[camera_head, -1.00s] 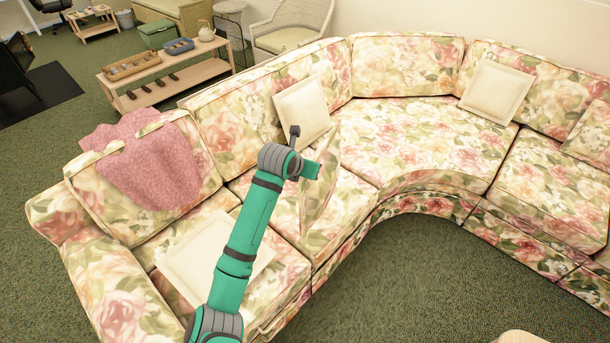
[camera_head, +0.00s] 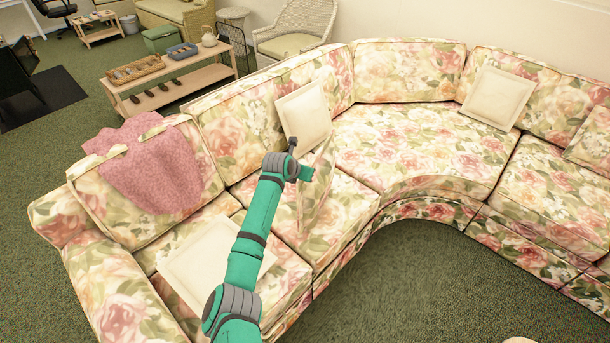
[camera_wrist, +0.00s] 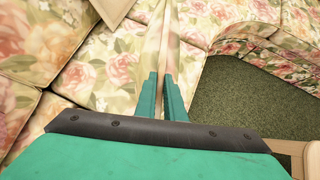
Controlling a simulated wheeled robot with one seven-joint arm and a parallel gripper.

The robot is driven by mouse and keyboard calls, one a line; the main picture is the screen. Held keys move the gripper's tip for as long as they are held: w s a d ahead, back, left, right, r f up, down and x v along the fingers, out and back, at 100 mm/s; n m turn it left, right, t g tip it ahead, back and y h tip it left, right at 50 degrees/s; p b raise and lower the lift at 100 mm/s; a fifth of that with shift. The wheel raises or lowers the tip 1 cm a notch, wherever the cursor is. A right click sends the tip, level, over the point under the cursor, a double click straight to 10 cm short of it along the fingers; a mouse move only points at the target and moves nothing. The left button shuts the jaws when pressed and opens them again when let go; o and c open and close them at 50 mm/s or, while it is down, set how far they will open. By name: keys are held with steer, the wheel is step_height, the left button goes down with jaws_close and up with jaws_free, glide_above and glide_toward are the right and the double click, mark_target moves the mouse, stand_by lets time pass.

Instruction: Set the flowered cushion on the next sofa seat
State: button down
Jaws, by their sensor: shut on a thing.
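The flowered cushion (camera_head: 318,194) stands on edge over the middle seat of the sofa's left section. Its print blends with the sofa, so I cannot tell whether it touches the seat. My gripper (camera_head: 307,173) is shut on its upper edge. In the wrist view, the cushion (camera_wrist: 164,45) shows as a thin strip seen edge-on between the fingers of my gripper (camera_wrist: 163,83). The flowered sofa (camera_head: 420,140) curves from the left to the right. Its corner seat (camera_head: 400,150) is bare in the middle.
A cream cushion (camera_head: 303,112) leans on the backrest just behind my gripper. Another cream cushion (camera_head: 205,262) lies on the left seat, partly behind my arm. A third (camera_head: 497,97) leans at the right. A pink throw (camera_head: 150,170) covers the left backrest. Green carpet (camera_head: 420,285) is clear in front.

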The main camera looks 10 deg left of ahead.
steer(key=shift+f, duration=0.75)
steer(key=c, duration=1.8)
jaws_free()
steer(key=shift+f, duration=0.15)
steer(key=shift+c, duration=0.2)
